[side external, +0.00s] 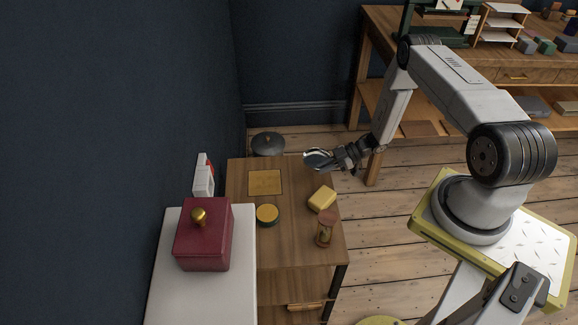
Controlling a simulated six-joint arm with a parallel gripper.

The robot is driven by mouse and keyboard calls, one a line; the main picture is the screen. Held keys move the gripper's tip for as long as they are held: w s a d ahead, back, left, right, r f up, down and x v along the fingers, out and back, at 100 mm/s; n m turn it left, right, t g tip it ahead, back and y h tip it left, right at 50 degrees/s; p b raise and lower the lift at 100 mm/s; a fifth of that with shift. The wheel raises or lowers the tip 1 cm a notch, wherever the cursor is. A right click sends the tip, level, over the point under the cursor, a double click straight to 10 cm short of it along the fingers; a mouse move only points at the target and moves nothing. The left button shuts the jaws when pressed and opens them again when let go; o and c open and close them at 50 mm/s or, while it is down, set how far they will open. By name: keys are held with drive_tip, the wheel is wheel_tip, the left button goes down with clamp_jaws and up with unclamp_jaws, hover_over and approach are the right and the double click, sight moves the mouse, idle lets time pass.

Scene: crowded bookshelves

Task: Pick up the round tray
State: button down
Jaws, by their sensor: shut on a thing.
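A small, round, shallow tray (316,158) with a pale, shiny rim is at the tips of my gripper (330,158). My gripper is shut on it. The tray appears in the air over the far right part of the small wooden table (290,258), but its exact height cannot be told. The fingers hide the tray's right side, and the grip itself is too small to see clearly.
On the wooden table are a flat tan square (265,182), a round yellow-topped tin (267,213), a yellow block (322,198) and an hourglass (325,230). A red box (204,238) stands on the white surface (190,295) at left. A dark round object (268,143) is behind the table.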

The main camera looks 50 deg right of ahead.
drive_tip(key=s+a+r, duration=0.3)
drive_tip(key=s+r, duration=0.3)
drive_tip(key=s, duration=0.4)
drive_tip(key=shift+s+r, duration=0.25)
drive_tip(key=shift+s, duration=0.1)
idle(0.3)
